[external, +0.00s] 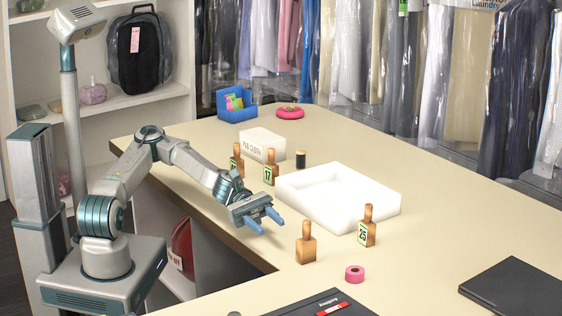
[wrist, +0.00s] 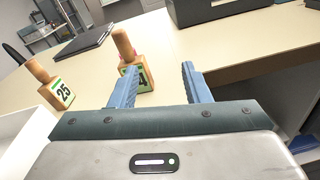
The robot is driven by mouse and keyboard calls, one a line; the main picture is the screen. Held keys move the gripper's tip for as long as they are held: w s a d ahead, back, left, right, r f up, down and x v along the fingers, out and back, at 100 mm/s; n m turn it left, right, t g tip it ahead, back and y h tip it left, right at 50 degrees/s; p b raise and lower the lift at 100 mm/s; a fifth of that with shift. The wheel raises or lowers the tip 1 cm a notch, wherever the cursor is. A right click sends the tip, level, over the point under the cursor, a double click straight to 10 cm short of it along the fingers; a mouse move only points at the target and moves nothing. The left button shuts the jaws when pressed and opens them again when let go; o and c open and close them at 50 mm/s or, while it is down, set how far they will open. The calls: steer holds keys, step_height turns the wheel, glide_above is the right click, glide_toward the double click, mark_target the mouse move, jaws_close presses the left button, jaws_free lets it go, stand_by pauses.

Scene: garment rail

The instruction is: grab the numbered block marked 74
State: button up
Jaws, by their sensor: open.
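A wooden block with a neck (external: 306,247) stands upright near the table's front edge, its number face turned away in the external view. In the wrist view this block (wrist: 125,45) shows a green-edged label ending in 4; my left finger hides the first digit. My gripper (external: 271,222) is open and empty, apart from the block, to its left in the external view. In the wrist view the block is beyond the left finger of my gripper (wrist: 160,72), not centred between the fingers. The block marked 25 (external: 367,228) stands to its right; the wrist view shows it at left (wrist: 60,93).
A white tray (external: 290,192) lies behind my gripper. The block marked 17 (external: 270,170) and another block (external: 237,160) stand near a white box (external: 262,145). A pink tape roll (external: 354,274) lies in front of the target block. A black laptop (external: 515,290) is at right.

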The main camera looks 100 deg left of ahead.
mark_target(306, 239)
steer(key=a+n, duration=0.1)
steer(key=a+r+n+t, duration=0.1)
steer(key=a, duration=0.1)
steer(key=a+r+n+t+y, duration=0.1)
steer(key=a, duration=0.1)
steer(key=shift+w+a+r+n, duration=0.15)
steer(key=shift+w+a+n, duration=0.1)
steer(key=shift+n, duration=0.15)
steer(key=x, duration=0.8)
steer(key=shift+w+d+p, duration=0.2)
steer(key=shift+p, duration=0.2)
steer(key=shift+p+x, duration=0.5)
steer(key=shift+x, duration=2.2)
steer(key=shift+s, duration=0.15)
jaws_close()
